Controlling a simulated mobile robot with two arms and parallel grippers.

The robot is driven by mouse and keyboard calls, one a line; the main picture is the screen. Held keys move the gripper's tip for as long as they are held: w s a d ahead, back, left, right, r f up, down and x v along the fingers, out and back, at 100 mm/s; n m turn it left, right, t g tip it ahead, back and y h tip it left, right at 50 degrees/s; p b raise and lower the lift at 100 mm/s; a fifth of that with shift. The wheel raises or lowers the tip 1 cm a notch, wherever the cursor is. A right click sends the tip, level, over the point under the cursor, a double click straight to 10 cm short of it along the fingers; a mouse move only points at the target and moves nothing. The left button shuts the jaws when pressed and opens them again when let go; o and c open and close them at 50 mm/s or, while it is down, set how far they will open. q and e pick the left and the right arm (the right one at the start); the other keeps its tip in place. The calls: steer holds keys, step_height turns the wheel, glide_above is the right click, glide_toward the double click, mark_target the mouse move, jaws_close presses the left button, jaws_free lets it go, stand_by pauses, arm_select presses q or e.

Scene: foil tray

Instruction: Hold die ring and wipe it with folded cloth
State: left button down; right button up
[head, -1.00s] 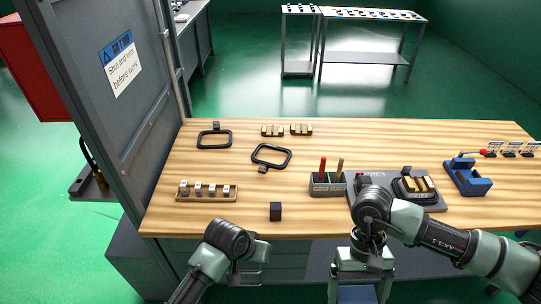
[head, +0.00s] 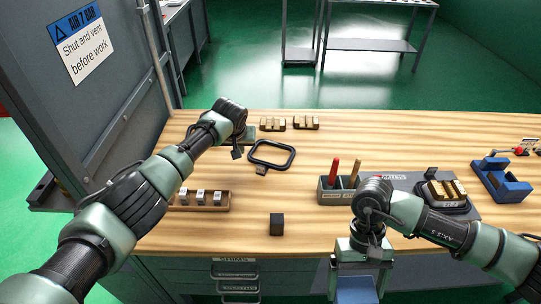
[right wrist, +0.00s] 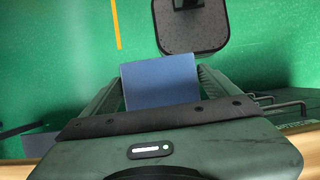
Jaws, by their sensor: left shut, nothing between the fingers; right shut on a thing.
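A black die ring (head: 271,154), a rounded rectangular frame with a small tab, lies on the bench, left of centre. The other ring at the back left is hidden behind my left arm. My right gripper (head: 357,268) is shut on a blue folded cloth (head: 357,290), held at the bench's front edge. In the right wrist view the cloth (right wrist: 160,80) shows flat between the two fingers.
A black block (head: 277,224) and a wooden rack (head: 222,208) sit in front. A grey holder (head: 330,196) has red and tan handles. A grey mat (head: 405,181) bears another black frame with brass blocks. A blue fixture (head: 498,182) stands right. A grey cabinet (head: 90,110) walls the left.

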mark_target(242, 170)
steer(key=shift+w+f, duration=0.35)
steer(key=shift+f, duration=0.2)
steer(key=shift+s+f+b, duration=0.45)
steer(key=shift+b, duration=0.4)
arm_select(q)
steer(key=f+b, duration=0.1)
steer(key=f, duration=0.1)
steer(key=f+b, duration=0.1)
steer(key=f, duration=0.1)
steer(key=shift+w+a+b, duration=0.2)
steer(key=shift+w+b, duration=0.05)
steer(key=shift+b, duration=0.05)
arm_select(e)
step_height(242, 170, down, 3)
steer(key=shift+w+r, duration=0.1)
steer(key=shift+r, duration=0.05)
arm_select(q)
steer(key=shift+w+f+b, duration=0.1)
steer(key=shift+f+b, duration=0.2)
steer(key=shift+f, duration=0.1)
arm_select(e)
steer(key=shift+w+f, duration=0.15)
steer(key=shift+f, duration=0.15)
arm_select(q)
steer(key=shift+r, duration=0.1)
steer(key=shift+r, duration=0.1)
arm_select(e)
steer(key=shift+r, duration=0.15)
